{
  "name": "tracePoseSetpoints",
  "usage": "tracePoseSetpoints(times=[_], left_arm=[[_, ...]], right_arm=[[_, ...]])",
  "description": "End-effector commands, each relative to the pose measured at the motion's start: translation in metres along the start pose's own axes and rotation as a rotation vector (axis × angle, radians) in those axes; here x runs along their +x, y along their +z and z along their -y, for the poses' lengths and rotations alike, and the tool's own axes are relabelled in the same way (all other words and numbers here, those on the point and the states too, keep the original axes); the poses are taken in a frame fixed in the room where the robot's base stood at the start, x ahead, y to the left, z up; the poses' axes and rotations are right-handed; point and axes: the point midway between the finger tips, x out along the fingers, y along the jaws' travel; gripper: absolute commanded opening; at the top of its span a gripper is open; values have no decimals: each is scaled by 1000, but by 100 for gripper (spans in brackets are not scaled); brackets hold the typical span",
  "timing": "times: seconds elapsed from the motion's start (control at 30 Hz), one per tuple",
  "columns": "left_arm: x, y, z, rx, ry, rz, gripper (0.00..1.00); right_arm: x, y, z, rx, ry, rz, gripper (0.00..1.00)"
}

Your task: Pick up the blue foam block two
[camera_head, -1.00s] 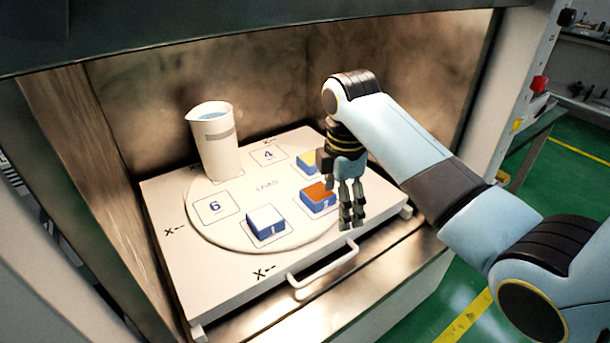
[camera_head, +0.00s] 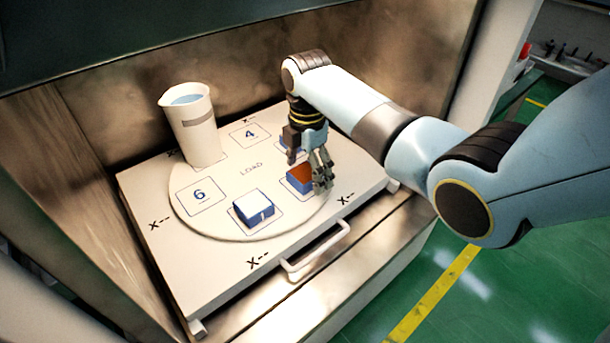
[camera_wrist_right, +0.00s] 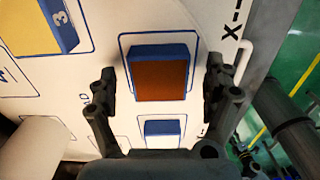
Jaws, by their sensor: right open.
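The blue foam block two (camera_head: 300,177) has blue sides and a brown-orange top. It sits on its marked square on the round turntable plate. In the wrist view the block (camera_wrist_right: 160,78) lies between the two spread fingers of my right gripper. My right gripper (camera_head: 323,178) is open, pointing down, close by the block's right side in the head view, and hides part of it. Whether a finger touches the block I cannot tell.
A white-topped blue block (camera_head: 253,207) stands to the left. A yellow-topped block marked 3 (camera_wrist_right: 55,27) shows in the wrist view. A tall beaker (camera_head: 191,125) of bluish liquid stands at the back left. The tray has a front handle (camera_head: 317,250); metal walls enclose the sides and back.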

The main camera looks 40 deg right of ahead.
Motion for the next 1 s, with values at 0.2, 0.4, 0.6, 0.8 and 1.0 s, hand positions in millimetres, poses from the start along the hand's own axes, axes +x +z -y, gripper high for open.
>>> tracePoseSetpoints(times=[0.2, 0.4, 0.6, 0.8, 1.0], left_arm=[[0, -2, 0, 0, 0, -4, 40], [0, 1, 0, 0, 0, 1, 40], [0, 4, 0, 0, 0, 6, 40], [0, 4, 0, 0, 0, 7, 40], [0, 4, 0, 0, 0, 7, 40]], right_arm=[[8, 0, 0, 0, 1, 0, 85], [8, 0, 0, 0, 1, 0, 70], [8, 0, 0, 0, 1, 0, 45], [8, 0, 0, 0, 1, 0, 45], [2, 0, 0, 0, 2, 0, 45]])
